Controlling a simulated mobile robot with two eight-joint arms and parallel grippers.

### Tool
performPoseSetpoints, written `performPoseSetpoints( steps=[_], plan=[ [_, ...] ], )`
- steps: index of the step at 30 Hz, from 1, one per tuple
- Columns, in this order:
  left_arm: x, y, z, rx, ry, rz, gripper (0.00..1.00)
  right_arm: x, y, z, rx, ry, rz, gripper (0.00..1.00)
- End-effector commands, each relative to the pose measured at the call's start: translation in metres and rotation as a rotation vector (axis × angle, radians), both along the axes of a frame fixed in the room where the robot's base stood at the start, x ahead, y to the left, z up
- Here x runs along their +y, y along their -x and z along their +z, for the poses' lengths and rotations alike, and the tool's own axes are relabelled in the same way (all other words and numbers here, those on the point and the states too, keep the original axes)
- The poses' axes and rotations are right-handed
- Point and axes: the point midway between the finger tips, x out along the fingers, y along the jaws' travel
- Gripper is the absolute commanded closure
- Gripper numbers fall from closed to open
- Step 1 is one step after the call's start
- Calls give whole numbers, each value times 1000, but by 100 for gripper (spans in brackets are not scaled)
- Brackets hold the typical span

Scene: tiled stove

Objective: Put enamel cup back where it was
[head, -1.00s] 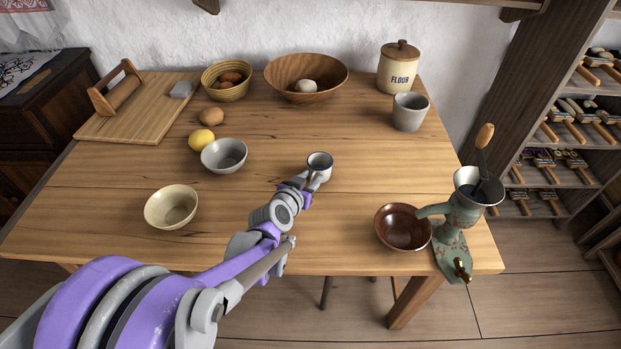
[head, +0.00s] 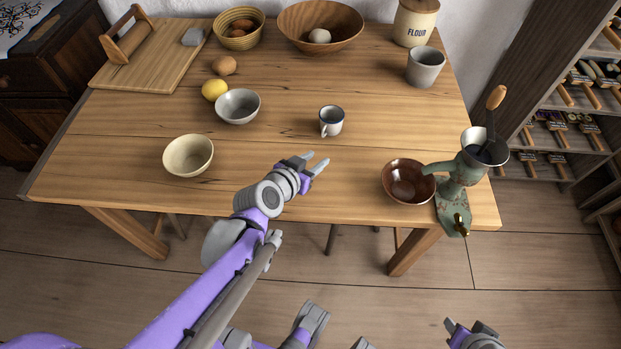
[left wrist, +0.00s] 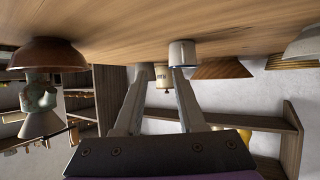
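The enamel cup (head: 331,121), white with a dark rim, stands upright on the wooden table (head: 300,195), its handle toward me. It also shows upside down in the left wrist view (left wrist: 182,54), beyond the fingertips. My left gripper (head: 311,163) is over the table's front part, just nearer to me than the cup.
A grey bowl (head: 238,107) and a lemon (head: 215,90) are left of the cup; a cream bowl (head: 188,156) is front left. A brown bowl (head: 408,182) and a grinder (head: 465,170) stand front right. A grey beaker (head: 425,67) is back right. Table around the cup is clear.

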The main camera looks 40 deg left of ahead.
Motion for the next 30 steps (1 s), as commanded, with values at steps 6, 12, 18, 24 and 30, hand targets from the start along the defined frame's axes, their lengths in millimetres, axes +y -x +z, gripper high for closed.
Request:
performPoseSetpoints(
  steps=[6, 12, 18, 24, 30],
  plan=[
    [-91, 72, -34, 390, 62, -164, 61, 0, 0, 0, 0, 0, 0, 56],
    [-98, 133, -46, 631, 11, -110, 61, 0, 0, 0, 0, 0, 0, 56],
    [-95, 144, -47, 672, -3, -79, 61, 0, 0, 0, 0, 0, 0, 56],
    [-95, 143, -45, 669, -2, -80, 61, 0, 0, 1, 0, 0, 0, 56],
    [-95, 141, -16, 659, -2, -80, 61, 0, -2, 30, -10, 0, 0, 56]
  ],
)
